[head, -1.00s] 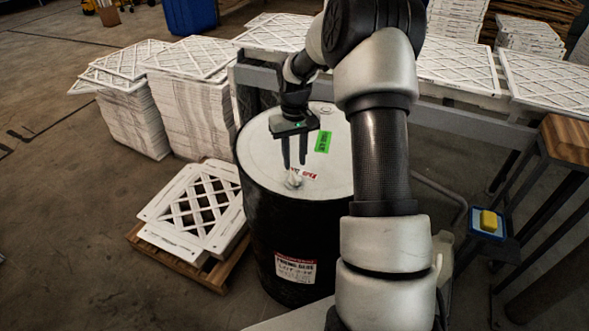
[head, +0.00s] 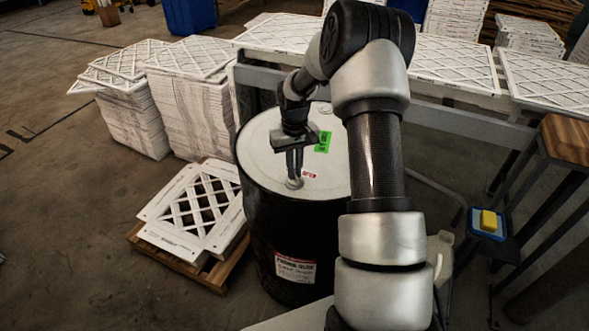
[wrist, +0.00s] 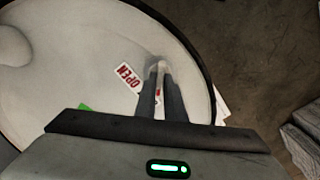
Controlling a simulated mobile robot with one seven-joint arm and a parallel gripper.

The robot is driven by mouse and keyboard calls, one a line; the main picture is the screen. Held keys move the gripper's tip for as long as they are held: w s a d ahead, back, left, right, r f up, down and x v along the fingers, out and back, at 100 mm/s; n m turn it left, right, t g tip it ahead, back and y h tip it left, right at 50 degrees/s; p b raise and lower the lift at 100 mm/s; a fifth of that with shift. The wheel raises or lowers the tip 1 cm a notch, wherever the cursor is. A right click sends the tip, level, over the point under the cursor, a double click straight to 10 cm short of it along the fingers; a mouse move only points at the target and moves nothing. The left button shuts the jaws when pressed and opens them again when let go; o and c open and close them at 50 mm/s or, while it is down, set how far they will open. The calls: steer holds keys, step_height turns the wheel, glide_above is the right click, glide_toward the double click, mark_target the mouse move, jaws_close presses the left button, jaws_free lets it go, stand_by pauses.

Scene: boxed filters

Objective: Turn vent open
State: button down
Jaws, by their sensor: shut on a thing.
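A black drum (head: 275,235) with a white lid (head: 262,145) stands in front of my arm. I cannot tell how far the vent is turned.
A green sticker (head: 323,141) is on the lid. White filters on a pallet (head: 200,270) lie left of the drum, with tall filter stacks (head: 190,110) behind. A grey rail (head: 440,112) runs behind the drum. A blue tray with a yellow block (head: 489,222) is at right.

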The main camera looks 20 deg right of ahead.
steer(key=shift+m, duration=0.3)
steer(key=m+b, duration=0.2)
steer(key=m, duration=0.2)
steer(key=m+b, duration=0.1)
steer(key=m, duration=0.8)
steer(key=shift+m+p, duration=0.4)
steer(key=shift+m, duration=1.7)
steer(key=c, duration=1.8)
jaws_free()
steer(key=shift+c, duration=0.2)
